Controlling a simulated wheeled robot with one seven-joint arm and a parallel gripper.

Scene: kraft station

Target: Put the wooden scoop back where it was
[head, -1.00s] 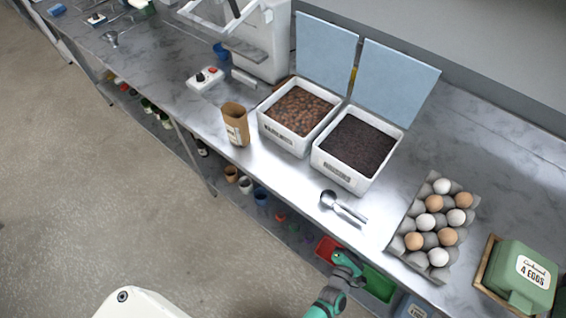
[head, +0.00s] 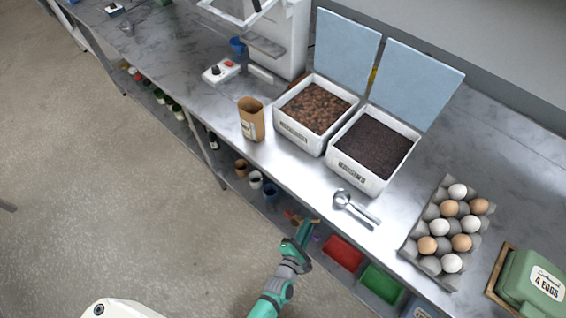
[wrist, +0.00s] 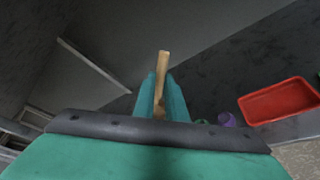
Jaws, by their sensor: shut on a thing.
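My gripper (head: 307,228) is at the front edge of the counter, left of the red bin, in the head view. In the wrist view my gripper (wrist: 160,92) is shut on the wooden scoop (wrist: 163,62), a pale wooden piece sticking out beyond the fingertips. The rest of the scoop is hidden between and behind the fingers. In the head view the scoop is too small to make out clearly.
A red bin (head: 343,252) and a green bin (head: 381,284) sit on the lower shelf; the red bin (wrist: 279,101) also shows in the wrist view. Cups, including a blue one (head: 270,191), stand further left. A metal scoop (head: 354,207) lies on the counter (head: 300,176) above.

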